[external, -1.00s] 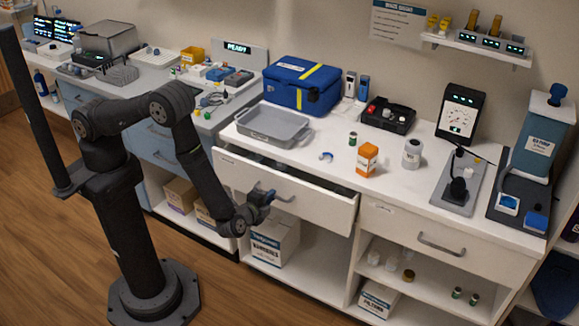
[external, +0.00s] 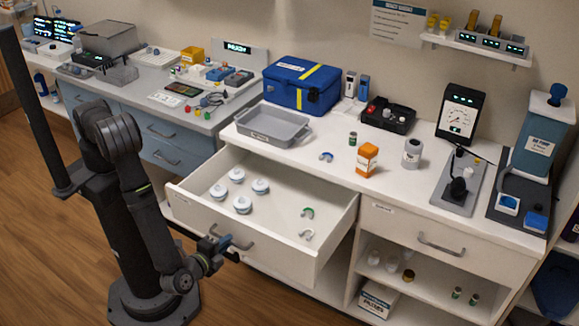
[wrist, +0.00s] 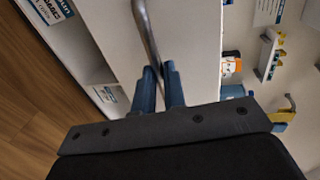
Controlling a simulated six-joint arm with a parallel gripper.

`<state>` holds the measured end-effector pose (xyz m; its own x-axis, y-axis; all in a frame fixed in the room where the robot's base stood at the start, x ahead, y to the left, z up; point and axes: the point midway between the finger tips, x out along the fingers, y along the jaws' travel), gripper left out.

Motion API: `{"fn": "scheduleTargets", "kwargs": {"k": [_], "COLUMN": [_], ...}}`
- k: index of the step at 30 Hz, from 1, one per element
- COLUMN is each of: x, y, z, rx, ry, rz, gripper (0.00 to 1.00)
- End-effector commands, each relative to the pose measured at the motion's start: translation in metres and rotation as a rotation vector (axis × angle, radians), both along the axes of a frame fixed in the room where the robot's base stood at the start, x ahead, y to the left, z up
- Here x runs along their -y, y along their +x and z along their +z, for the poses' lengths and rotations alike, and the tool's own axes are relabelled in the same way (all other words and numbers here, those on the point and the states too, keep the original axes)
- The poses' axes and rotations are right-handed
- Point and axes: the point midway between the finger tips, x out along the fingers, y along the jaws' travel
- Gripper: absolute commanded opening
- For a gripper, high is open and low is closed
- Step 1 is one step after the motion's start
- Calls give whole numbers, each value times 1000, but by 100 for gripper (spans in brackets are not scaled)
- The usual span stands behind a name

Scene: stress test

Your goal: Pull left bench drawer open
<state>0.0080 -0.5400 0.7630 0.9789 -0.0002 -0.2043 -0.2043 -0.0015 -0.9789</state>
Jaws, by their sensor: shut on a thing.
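The left bench drawer (external: 272,243) is a white drawer under the white counter, pulled well out in the external view. Inside it lie several round white lidded pieces (external: 242,205), a green curved piece (external: 308,213) and a pale curved piece (external: 307,234). My gripper (external: 222,246) is at the drawer's front, shut on its grey bar handle (external: 238,243). In the wrist view the blue fingers (wrist: 161,85) close around the handle (wrist: 147,35), with the drawer's white front behind.
A grey tray (external: 272,137), a blue cooler box (external: 303,97) and an orange bottle (external: 367,160) stand on the counter (external: 310,170). The right drawer (external: 450,240) is closed. Open wooden floor (external: 40,230) lies in front of the bench.

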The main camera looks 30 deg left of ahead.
Motion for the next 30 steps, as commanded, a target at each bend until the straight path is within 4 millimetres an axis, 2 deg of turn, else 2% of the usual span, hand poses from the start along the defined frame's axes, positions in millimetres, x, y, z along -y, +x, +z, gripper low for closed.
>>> {"fn": "scheduleTargets", "kwargs": {"k": [6, 18, 19, 21, 22, 30], "x": [0, 0, 0, 0, 0, 0], "y": [-14, -16, -16, -16, -16, -17], "z": [0, 0, 0, 0, 0, 0], "rx": [0, 0, 0, 0, 0, 0], "ry": [1, 0, 0, 0, 0, 0], "rz": [2, 2, 2, 1, 1, 0], "gripper": [0, 0, 15, 28, 32, 32]}}
